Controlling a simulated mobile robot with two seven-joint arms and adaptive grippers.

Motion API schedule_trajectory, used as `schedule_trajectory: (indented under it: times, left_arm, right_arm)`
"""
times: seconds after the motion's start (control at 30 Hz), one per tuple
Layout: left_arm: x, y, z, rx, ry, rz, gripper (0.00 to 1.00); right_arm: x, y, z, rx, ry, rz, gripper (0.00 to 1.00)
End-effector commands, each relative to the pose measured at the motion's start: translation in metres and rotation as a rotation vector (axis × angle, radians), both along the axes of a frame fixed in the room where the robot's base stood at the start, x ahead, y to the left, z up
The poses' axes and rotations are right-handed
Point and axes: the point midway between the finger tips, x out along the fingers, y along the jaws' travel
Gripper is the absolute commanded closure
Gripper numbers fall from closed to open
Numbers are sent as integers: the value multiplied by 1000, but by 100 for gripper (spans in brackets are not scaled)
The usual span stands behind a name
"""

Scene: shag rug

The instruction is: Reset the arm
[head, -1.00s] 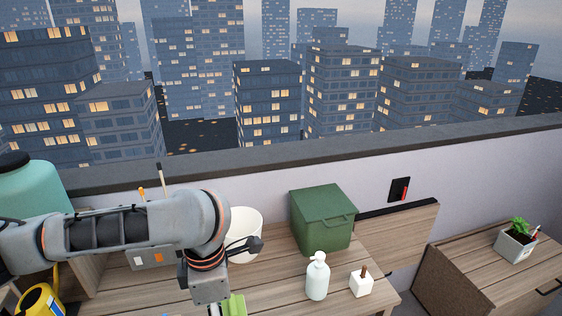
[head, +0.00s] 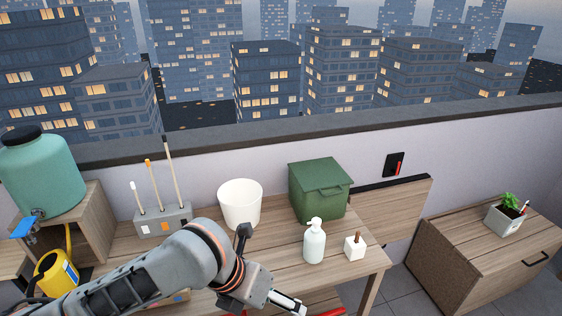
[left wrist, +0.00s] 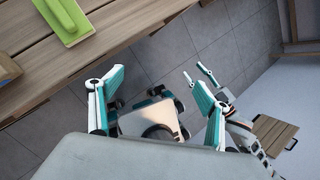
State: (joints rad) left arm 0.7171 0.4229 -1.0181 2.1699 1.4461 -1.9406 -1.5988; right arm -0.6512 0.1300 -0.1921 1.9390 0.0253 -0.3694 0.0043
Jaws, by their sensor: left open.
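My left arm reaches in from the lower left in the head view, low in front of the table. My left gripper (head: 290,303) is near the bottom edge of that view, partly cut off. In the left wrist view my left gripper (left wrist: 157,85) has its two teal and white fingers wide apart, with nothing between them. Below them are the tiled floor and part of my own base. Smaller, similar parts at the right of the wrist view may be my right arm and gripper (left wrist: 199,75), too small to read surely.
The wooden table (head: 345,275) bears a white pot (head: 240,204), green bin (head: 318,192), white pump bottle (head: 314,243), small white holder (head: 354,247) and grey tool holder (head: 165,221). A teal tank (head: 40,175) and yellow watering can (head: 58,275) stand left.

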Motion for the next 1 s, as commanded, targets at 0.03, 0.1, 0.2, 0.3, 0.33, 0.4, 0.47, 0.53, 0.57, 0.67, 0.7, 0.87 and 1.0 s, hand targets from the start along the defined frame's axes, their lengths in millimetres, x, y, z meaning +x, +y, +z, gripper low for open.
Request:
schedule_trajectory:
  times: [0.03,0.1,0.2,0.3,0.33,0.4,0.47,0.53,0.57,0.67,0.7,0.87,1.0]
  left_arm:
    - [-2,-6,-2,-67,28,108,23]
    - [2,-9,-2,-156,57,273,23]
    - [11,-5,-3,-279,105,520,23]
    - [19,10,-7,-396,157,775,23]
    - [22,16,-9,-428,172,854,23]
    - [26,34,-14,-504,204,1038,23]
    - [29,54,-21,-566,229,1198,23]
    - [29,80,-31,-633,250,1388,23]
    - [28,94,-35,-661,255,1470,23]
    - [20,141,-52,-748,258,1740,23]
    - [15,162,-58,-780,249,1846,23]
    - [-16,240,-80,-887,173,2201,23]
    - [-48,296,-90,-954,70,2420,23]
  right_arm:
    - [-1,0,-1,0,1,0,60]
    - [-1,0,-1,0,2,1,60]
    - [-1,0,-1,0,2,1,60]
    - [-1,0,-1,0,2,1,60]
    - [-1,0,-1,0,2,1,60]
    - [-1,0,-1,0,2,1,60]
    - [-1,0,-1,0,2,1,60]
    - [-1,1,-1,0,2,1,60]
    - [-1,1,-1,0,2,1,60]
    - [-1,1,-1,0,2,1,60]
    - [-1,1,-1,0,2,1,60]
    - [-1,1,-1,0,2,1,60]
    - [-1,1,-1,0,2,1,60]
